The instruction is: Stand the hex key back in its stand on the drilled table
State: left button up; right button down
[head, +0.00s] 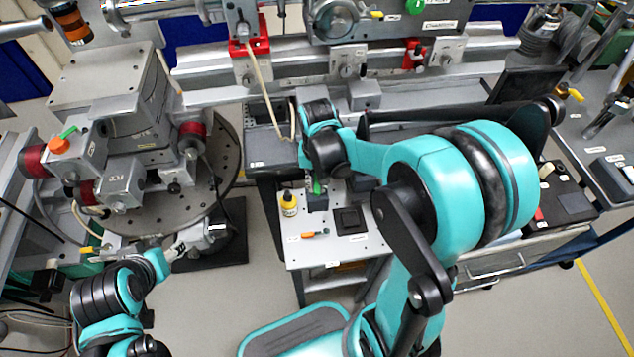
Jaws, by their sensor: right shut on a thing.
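The small light drilled table (370,250) stands at the centre of the head view. My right gripper (319,176) is over its back left part, mostly hidden behind my own wrist. It is shut on a slim green thing, which I take to be the hex key (317,187). The green part points down at a dark block, likely the stand (317,203). I cannot tell whether the key is in the block or just above it. My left gripper (200,241) is low at the left, away from the table; its fingers are unclear.
A yellow bottle (289,204) stands left of the dark block. An orange-handled tool (315,234) lies in front, and a black square tray (350,220) is to the right. A heavy round stage (215,165) stands at the left; a metal rail (300,85) crosses behind.

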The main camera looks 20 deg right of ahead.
jog(key=c, duration=1.4)
grip_release()
jog(key=shift+c, duration=0.2)
jog(key=shift+r, duration=0.1)
notch_tip(320, 180, up, 12)
jog(key=s+a+f+n+t, duration=0.2)
jog(key=s+a+n+t, duration=0.1)
jog(key=s+n+t, duration=0.2)
jog(key=s+t, duration=0.2)
jog(key=s, duration=0.1)
jog(key=shift+s+a, duration=0.25)
jog(key=shift+s, duration=0.15)
